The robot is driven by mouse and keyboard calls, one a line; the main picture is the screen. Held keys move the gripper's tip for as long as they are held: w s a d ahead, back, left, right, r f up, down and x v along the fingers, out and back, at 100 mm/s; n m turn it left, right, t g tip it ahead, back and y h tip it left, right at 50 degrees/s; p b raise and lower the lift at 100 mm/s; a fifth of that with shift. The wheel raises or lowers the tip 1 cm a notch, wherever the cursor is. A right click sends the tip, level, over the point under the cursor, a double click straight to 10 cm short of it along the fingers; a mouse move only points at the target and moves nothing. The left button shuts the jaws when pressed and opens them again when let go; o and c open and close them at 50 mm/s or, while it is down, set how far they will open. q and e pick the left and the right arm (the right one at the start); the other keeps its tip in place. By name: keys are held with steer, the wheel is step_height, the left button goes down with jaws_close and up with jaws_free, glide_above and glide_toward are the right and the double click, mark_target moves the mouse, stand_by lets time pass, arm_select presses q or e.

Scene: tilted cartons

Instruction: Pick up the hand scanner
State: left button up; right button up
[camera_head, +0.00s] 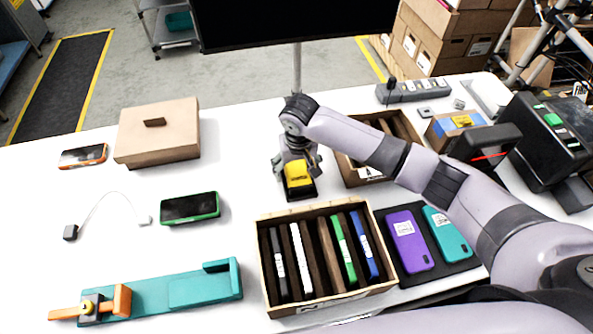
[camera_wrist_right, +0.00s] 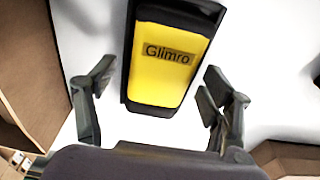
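The hand scanner (camera_head: 299,181) looks to be the yellow and black device on the white table, in the middle of the head view. In the right wrist view the scanner (camera_wrist_right: 165,65) shows a yellow face with a "Glimro" label and a black rim. My right gripper (camera_head: 298,168) is over it, pointing down and partly hiding it. In the right wrist view my right gripper (camera_wrist_right: 158,82) is open, with one finger on each side of the scanner and a visible gap on both sides. My left gripper is not in view.
An open wooden box (camera_head: 263,262) with upright slim items stands in front of the scanner. Another box (camera_head: 352,172) is close on its right. Phones (camera_head: 407,240) lie on a dark mat. A green-rimmed device (camera_head: 190,208) and lidded box (camera_head: 158,140) are left. Table around the scanner's left is clear.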

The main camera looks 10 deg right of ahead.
steer(key=c, duration=0.9)
steer(key=shift+c, duration=0.3)
steer(key=shift+r, duration=0.2)
